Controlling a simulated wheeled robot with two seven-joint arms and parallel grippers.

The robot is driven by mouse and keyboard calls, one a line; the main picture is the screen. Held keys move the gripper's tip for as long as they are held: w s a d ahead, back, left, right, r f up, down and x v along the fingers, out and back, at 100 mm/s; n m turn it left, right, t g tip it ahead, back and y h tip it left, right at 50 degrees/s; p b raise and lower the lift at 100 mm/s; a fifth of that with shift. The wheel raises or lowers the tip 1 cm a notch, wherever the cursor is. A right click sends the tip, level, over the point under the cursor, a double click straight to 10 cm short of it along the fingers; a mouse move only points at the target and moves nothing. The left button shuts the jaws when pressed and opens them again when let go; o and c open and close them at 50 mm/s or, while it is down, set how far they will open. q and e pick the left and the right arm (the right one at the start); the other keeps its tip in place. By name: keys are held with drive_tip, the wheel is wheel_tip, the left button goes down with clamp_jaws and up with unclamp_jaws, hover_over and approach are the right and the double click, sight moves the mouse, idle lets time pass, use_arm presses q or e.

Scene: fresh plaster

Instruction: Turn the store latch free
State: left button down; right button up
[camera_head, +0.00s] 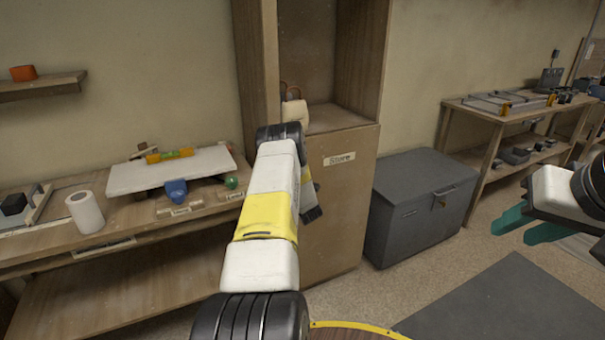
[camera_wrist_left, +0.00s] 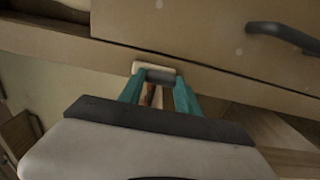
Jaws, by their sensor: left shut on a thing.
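The store cabinet (camera_head: 338,215) stands in the middle of the head view, with a "Store" label (camera_head: 340,159) on its lower front and an open compartment above. My left arm reaches across its left side and hides my left gripper there. In the left wrist view, my left gripper (camera_wrist_left: 158,80) has its teal fingers closed on a small pale and dark grey piece, apparently the latch (camera_wrist_left: 155,69), at the edge of a brown panel. Its turn angle is hard to tell. My right gripper (camera_head: 527,227) is open and empty at the right, above the floor.
A dark handle (camera_wrist_left: 283,36) is on the panel right of the latch. A grey chest (camera_head: 420,205) stands right of the cabinet. A workbench (camera_head: 60,243) with a paper roll (camera_head: 86,212) is at left. Another bench (camera_head: 482,112) stands back right. A dark mat (camera_head: 500,300) covers clear floor.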

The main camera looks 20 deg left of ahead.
use_arm(q)
drive_tip(key=c, duration=0.8)
unclamp_jaws()
drive_tip(key=shift+c, duration=0.2)
drive_tip(key=v, duration=0.8)
